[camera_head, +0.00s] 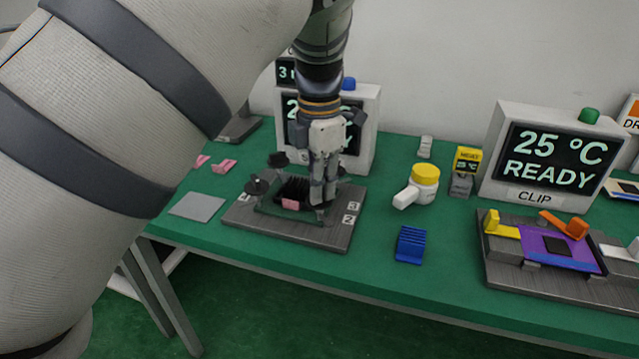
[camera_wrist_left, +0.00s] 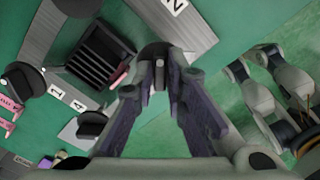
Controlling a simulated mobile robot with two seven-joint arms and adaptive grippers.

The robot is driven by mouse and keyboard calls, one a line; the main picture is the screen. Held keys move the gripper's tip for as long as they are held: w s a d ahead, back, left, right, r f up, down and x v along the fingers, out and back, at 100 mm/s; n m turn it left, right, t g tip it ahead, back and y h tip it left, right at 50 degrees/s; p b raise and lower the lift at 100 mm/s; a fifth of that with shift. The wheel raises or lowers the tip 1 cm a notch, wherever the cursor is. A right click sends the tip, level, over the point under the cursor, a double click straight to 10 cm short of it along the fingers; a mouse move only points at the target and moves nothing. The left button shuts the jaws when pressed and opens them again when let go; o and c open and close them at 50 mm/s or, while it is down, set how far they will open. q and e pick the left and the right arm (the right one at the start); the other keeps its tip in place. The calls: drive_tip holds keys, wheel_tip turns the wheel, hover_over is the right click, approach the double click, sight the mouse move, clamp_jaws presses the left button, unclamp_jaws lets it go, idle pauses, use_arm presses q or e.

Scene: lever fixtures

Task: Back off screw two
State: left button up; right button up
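Screw two's dark knob (camera_wrist_left: 154,52) sits near the label 2 (camera_wrist_left: 173,5) in the left wrist view. My left gripper (camera_head: 322,202) points down over the right side of the fixture board (camera_head: 300,235). Its fingertips (camera_wrist_left: 162,72) are close together at the knob and appear shut on it; they partly hide it. Other dark knobs stand by the labels 1 and 4, at the left (camera_wrist_left: 25,80) and lower left (camera_wrist_left: 92,123) of the wrist view. My right gripper (camera_wrist_left: 252,62) shows at the right of the wrist view, fingers apart and empty; it is not in the head view.
A black finned block (camera_wrist_left: 100,58) and a pink piece (camera_head: 291,204) sit on the board. A grey plate (camera_head: 198,207) lies left of it. A yellow-capped bottle (camera_head: 425,178), blue finned block (camera_head: 410,245) and clip fixture (camera_head: 500,265) stand to the right. A display (camera_head: 365,110) stands behind.

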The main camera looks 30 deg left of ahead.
use_arm(q)
drive_tip(key=shift+o, duration=1.1)
wheel_tip(320, 180, up, 12)
